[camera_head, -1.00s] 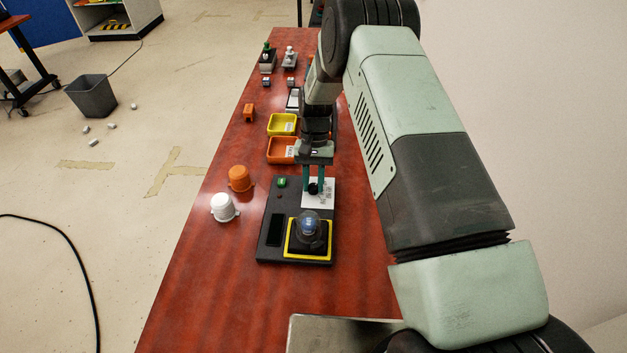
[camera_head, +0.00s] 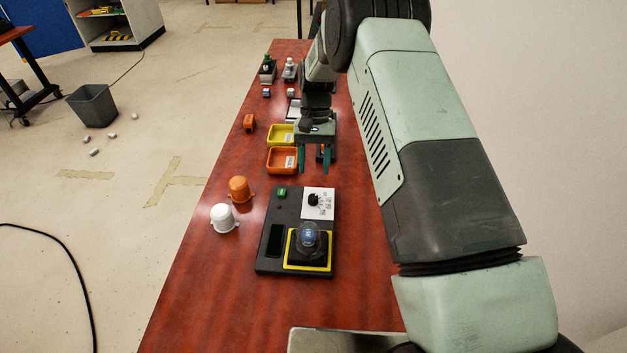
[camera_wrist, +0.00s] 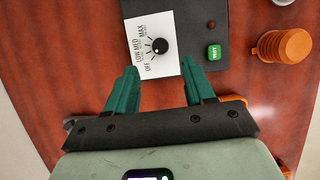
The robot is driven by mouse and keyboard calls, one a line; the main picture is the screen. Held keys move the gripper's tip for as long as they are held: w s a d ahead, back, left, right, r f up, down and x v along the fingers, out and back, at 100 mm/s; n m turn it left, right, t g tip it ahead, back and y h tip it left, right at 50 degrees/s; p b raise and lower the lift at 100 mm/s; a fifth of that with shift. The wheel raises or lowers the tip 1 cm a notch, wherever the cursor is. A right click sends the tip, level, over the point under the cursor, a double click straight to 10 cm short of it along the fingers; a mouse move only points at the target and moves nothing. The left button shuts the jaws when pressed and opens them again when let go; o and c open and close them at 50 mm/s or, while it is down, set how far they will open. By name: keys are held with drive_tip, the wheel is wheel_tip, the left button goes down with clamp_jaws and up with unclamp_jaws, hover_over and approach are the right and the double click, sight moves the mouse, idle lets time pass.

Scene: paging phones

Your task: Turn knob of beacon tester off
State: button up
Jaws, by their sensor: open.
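The beacon tester (camera_head: 265,262) is a dark flat box on the table, with a bulb under a clear dome in a yellow-edged square. Its black round knob (camera_head: 313,200) sits on a white dial plate (camera_head: 327,209). In the wrist view the knob (camera_wrist: 160,46) is unobstructed, and the plate reads OFF, LOW, MED and MAX. I cannot clearly tell which label the knob's mark faces. My gripper (camera_head: 314,168) has green fingers, open and empty, beyond the tester's far edge and apart from the knob. The wrist view shows the fingers (camera_wrist: 160,72) spread with the knob ahead between them.
A green TEST button (camera_wrist: 214,52) sits beside the plate. Orange (camera_head: 239,189) and white (camera_head: 224,217) caps stand left of the tester. Yellow (camera_head: 280,134) and orange (camera_head: 282,160) bins lie by my gripper. The table's near left is clear.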

drive_tip(key=shift+v, duration=1.4)
drive_tip(key=s+d+r+t, duration=0.2)
drive_tip(key=s+d+r, duration=0.1)
drive_tip(key=r, duration=0.6)
drive_tip(key=s+d+r+t, duration=0.1)
drive_tip(key=s+d+r, duration=0.15)
drive_tip(key=r, duration=0.55)
drive_tip(key=s+d+r+t, duration=0.2)
drive_tip(key=s+d+r, duration=0.1)
drive_tip(key=r, duration=0.6)
drive_tip(key=s+d+r+t, duration=0.2)
drive_tip(key=s+d, duration=0.1)
drive_tip(key=s, duration=0.8)
drive_tip(key=s+d+r+t, duration=0.3)
drive_tip(key=s, duration=0.9)
drive_tip(key=shift+s+d, duration=0.15)
drive_tip(key=shift+d, duration=0.25)
drive_tip(key=shift+r, duration=0.15)
